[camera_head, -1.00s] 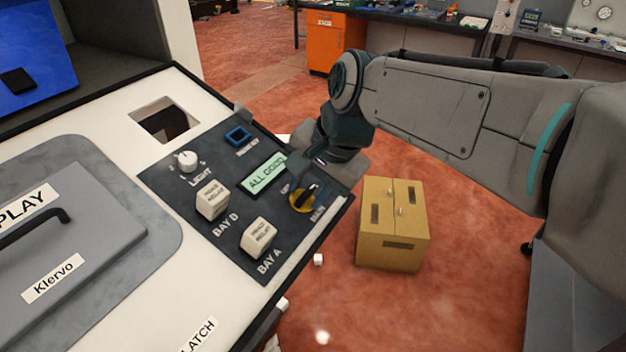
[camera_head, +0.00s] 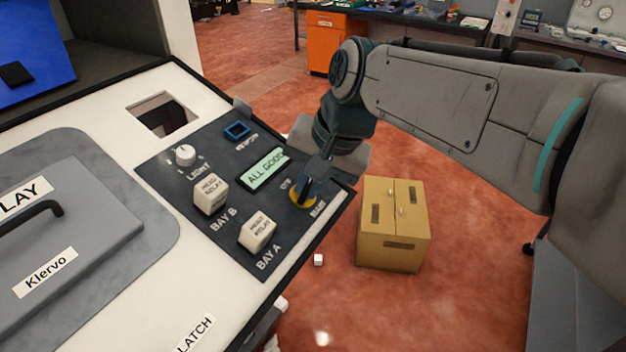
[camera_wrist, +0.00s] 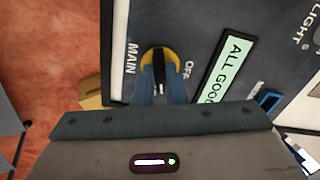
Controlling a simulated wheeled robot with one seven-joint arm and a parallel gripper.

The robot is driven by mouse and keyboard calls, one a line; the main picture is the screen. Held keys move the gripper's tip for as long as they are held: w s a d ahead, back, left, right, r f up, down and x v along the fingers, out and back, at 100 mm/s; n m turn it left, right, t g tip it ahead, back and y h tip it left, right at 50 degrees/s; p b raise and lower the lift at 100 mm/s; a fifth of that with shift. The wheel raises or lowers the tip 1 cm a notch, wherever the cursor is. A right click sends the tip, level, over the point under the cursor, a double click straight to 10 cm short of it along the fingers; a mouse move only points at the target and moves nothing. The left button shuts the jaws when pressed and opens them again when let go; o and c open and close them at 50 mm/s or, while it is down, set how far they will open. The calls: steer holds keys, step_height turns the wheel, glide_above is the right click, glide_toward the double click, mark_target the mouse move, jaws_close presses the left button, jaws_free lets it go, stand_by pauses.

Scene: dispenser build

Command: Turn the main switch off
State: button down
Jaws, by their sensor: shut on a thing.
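The main switch (camera_head: 303,203) is a rotary knob on a yellow round base at the right end of the dark control panel. It also shows in the wrist view (camera_wrist: 159,57), with MAIN on one side and OFF on the other. My gripper (camera_head: 304,188) is over the switch, its fingers shut on the black knob. In the wrist view the two blue fingers of my gripper (camera_wrist: 160,85) sit on either side of the knob's black handle. The fingers hide part of the yellow base in the head view.
The panel also bears a display reading ALL GOOD (camera_head: 263,171), a light knob (camera_head: 186,155), two relay blocks (camera_head: 257,231) and a blue-framed socket (camera_head: 237,131). A cardboard box (camera_head: 392,225) stands on the red floor right of the panel.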

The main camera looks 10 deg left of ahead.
steer(key=n+b, duration=0.3)
steer(key=n, duration=0.4)
steer(key=n+b, duration=0.2)
steer(key=n, duration=0.2)
steer(key=shift+n, duration=0.3)
steer(key=shift+n+b, duration=0.35)
steer(key=shift+n, duration=0.95)
steer(key=shift+r+n, duration=0.1)
steer(key=shift+n, duration=0.2)
steer(key=c, duration=1.5)
jaws_free()
steer(key=p+v, duration=0.1)
steer(key=v, duration=1.2)
steer(key=shift+s+d+r, duration=0.15)
steer(key=shift+d+r, duration=0.05)
steer(key=shift+r, duration=0.1)
